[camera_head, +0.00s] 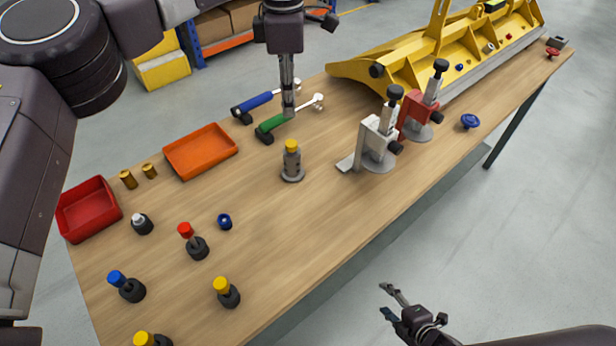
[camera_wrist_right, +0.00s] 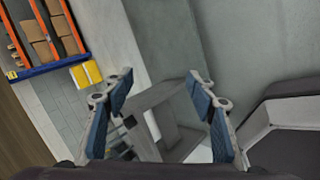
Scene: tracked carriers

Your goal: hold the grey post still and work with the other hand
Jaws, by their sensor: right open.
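The grey post (camera_head: 292,168) with a yellow top stands upright on the wooden table, near its middle. My left gripper (camera_head: 288,112) points down from the top of the head view. Its fingers show edge-on, just above the post in the picture and apart from it, overlapping the green-handled wrench (camera_head: 275,122). I cannot tell whether they are open or shut. My right gripper (camera_head: 389,302) is open and empty, out over the floor beyond the table's front edge. Its two blue-padded fingers stand wide apart in the right wrist view (camera_wrist_right: 163,95), with nothing between them.
A white clamp (camera_head: 366,140) and a red clamp (camera_head: 415,112) stand right of the post. An orange tray (camera_head: 200,152) and a red tray (camera_head: 88,208) lie left. Several small knobbed pieces are at front left. A yellow beam (camera_head: 430,65) lines the back.

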